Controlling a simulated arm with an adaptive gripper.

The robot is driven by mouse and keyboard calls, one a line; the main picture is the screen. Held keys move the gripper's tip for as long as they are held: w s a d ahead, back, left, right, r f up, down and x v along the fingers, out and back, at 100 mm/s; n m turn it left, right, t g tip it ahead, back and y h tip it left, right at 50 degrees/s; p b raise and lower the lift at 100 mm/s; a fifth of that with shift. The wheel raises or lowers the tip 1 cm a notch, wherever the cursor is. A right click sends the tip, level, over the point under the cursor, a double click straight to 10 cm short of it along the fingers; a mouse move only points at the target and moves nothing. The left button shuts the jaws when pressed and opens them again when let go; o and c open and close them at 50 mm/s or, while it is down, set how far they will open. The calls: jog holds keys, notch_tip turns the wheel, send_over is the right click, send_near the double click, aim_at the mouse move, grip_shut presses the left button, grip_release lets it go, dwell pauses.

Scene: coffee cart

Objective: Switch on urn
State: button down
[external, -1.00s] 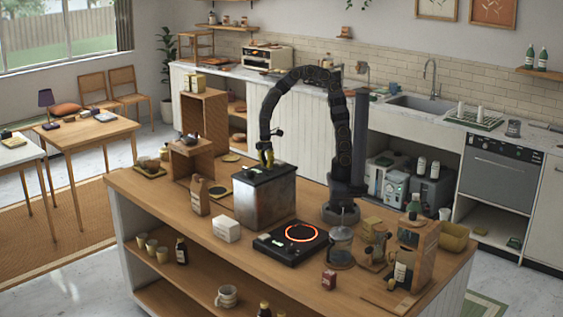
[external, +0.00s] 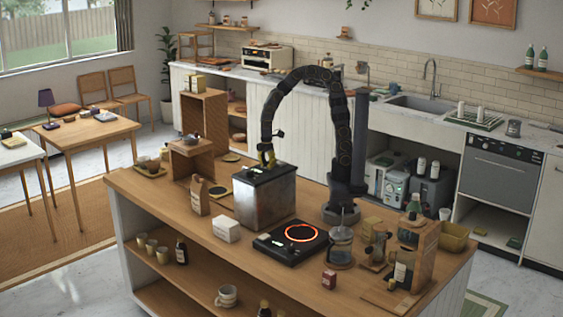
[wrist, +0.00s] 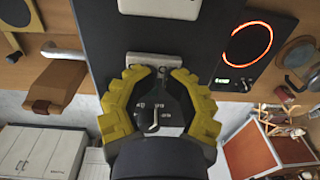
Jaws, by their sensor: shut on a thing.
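The urn (external: 262,203) is a boxy metal body with a black top, standing on the wooden island counter. My gripper (external: 267,164) is over the back part of its top. In the wrist view my gripper (wrist: 155,73) has its yellow fingers closed in on both sides of the urn's dark control knob (wrist: 152,106). Pale markings and a small grey pointer show at the knob. A grey block (wrist: 153,59) sits at the fingertips. The exact contact is partly hidden by the fingers. The urn's black top (wrist: 95,25) also shows in the wrist view.
A black hotplate (external: 287,245) with a glowing orange ring is close to the urn. A white box (external: 226,229), a paper bag (external: 199,197) and a glass press (external: 341,247) stand nearby. A wooden shelf unit (external: 206,128) rises behind the urn.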

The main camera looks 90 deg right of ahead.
jog(key=shift+s+a+f+g, duration=0.3)
jog(key=shift+s+f, duration=0.15)
jog(key=shift+s, duration=0.25)
jog(key=shift+w+d, duration=0.1)
jog(key=shift+d, duration=0.05)
jog(key=shift+w+d, duration=0.75)
jog(key=shift+w, duration=0.1)
jog(key=shift+w+r, duration=0.2)
notch_tip(320, 180, up, 14)
jog(key=shift+r, duration=0.15)
